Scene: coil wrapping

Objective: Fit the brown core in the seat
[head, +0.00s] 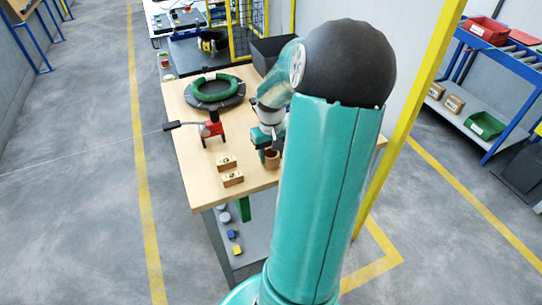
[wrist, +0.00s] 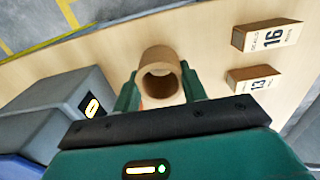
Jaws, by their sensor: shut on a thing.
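The brown core (head: 272,161) is a short hollow tube. In the wrist view the core (wrist: 161,56) sits between the two green fingers of my gripper (wrist: 160,89), with its open end towards the camera. My gripper (head: 264,153) is shut on it, over the near right part of the wooden table. I cannot tell whether the core touches the tabletop. A red stand (head: 211,129) with a black handle is on the table to the left of my gripper. I cannot tell for sure which part is the seat.
A green ring (head: 214,84) lies on a dark round base at the table's far side. Two small labelled wooden blocks (head: 227,162) (head: 233,179) stand near the front edge. A grey box (wrist: 62,108) is left of the fingers in the wrist view. A dark bin (head: 272,52) stands behind.

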